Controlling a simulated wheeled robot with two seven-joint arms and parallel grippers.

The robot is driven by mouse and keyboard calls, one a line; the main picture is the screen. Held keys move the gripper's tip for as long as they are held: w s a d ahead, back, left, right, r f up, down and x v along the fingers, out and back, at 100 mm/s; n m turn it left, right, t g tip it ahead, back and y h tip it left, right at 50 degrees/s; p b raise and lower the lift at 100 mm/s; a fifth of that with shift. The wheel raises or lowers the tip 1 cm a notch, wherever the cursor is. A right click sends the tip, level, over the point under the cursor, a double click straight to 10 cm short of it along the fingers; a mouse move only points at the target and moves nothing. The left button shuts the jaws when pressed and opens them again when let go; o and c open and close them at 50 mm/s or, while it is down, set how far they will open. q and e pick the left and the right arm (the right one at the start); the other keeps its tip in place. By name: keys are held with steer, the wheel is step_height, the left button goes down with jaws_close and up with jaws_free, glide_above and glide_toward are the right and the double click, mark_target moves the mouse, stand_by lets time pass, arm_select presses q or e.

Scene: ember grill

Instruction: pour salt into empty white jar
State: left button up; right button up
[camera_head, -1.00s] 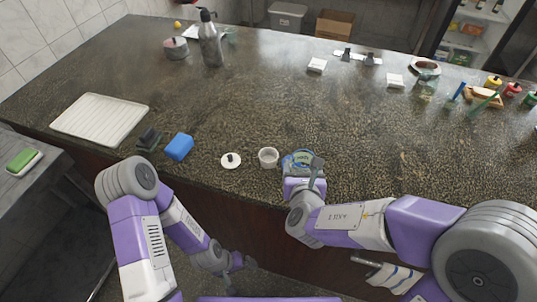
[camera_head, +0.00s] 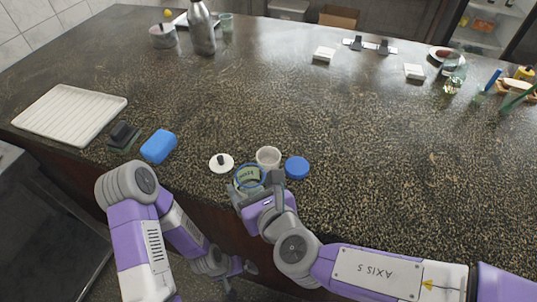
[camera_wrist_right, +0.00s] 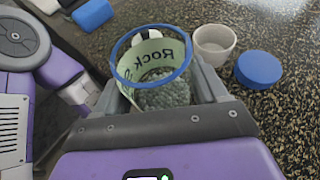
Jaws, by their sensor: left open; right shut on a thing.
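The open white jar (camera_head: 268,155) stands upright on the counter, and its visible inside looks empty in the right wrist view (camera_wrist_right: 214,42). My right gripper (camera_head: 258,182) is shut on the salt jar (camera_head: 247,178), a clear jar with a blue rim and a label reading "Rock s…". In the right wrist view the salt jar (camera_wrist_right: 163,92) is open, with grey-green grains low inside. It is just left of and nearer than the white jar. I cannot tell whether its base touches the counter. My left gripper (camera_head: 238,268) is open and empty, low beside the counter front.
A white lid with a dark knob (camera_head: 221,163) lies left of the white jar. A blue lid (camera_head: 297,167) lies to its right. A blue block (camera_head: 159,146) and a white tray (camera_head: 68,114) are farther left. The counter behind the jars is clear.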

steer(key=shift+w+d+r+g, duration=0.1)
steer(key=shift+w+g, duration=0.05)
steer(key=shift+g, duration=0.15)
